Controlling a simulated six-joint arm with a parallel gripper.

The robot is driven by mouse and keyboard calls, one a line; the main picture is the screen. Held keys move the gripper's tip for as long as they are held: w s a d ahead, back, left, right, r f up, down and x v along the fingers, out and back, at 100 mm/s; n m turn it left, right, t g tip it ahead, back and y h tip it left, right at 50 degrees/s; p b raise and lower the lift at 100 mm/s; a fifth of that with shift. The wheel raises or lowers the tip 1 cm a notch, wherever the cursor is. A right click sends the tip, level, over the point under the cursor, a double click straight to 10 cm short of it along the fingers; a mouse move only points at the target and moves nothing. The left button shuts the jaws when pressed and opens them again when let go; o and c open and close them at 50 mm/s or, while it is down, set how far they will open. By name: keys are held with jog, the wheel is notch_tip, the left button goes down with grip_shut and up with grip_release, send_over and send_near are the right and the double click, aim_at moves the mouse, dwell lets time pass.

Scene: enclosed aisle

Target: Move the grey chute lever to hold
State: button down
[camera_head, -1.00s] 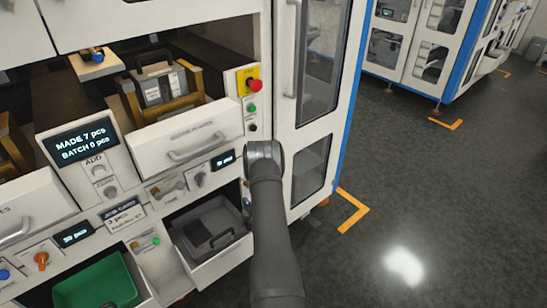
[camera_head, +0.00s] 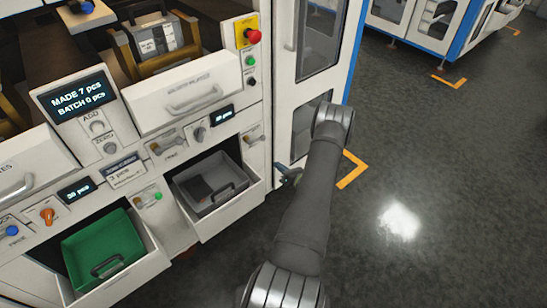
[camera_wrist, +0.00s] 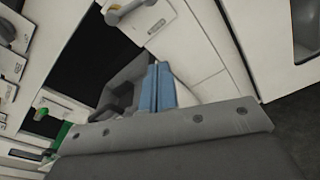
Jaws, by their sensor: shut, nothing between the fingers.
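A grey lever (camera_head: 164,144) sits on the panel above the grey bin, left of a round knob. Another small lever (camera_head: 254,137) is on the narrow panel further right. The lettering is too small to tell which is the chute lever or its setting. A pale lever-like handle (camera_wrist: 124,10) is at the top of the wrist view. My gripper (camera_head: 291,175) is right of the grey bin, low in front of the white cabinet and apart from both levers. Its blue fingers (camera_wrist: 164,87) are shut and empty in the wrist view.
The grey bin (camera_head: 184,192) and green bin (camera_head: 75,262) sit in pulled-out drawers below the panel. A red emergency button (camera_head: 253,36) is at the upper right. A white cabinet door (camera_head: 318,85) stands behind my arm.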

aim_at(264, 140)
jog(key=w+a+r, duration=0.2)
jog(key=w+a, duration=0.4)
jog(key=w, duration=0.2)
jog(key=shift+a+r, duration=0.25)
jog(key=shift+r, duration=0.05)
jog(key=shift+w+d+r, duration=0.2)
jog(key=shift+r, duration=0.3)
jog(key=shift+w+d+r, duration=0.15)
jog(key=shift+w+r, duration=0.05)
jog(key=shift+r, duration=0.25)
jog(key=shift+f, duration=0.15)
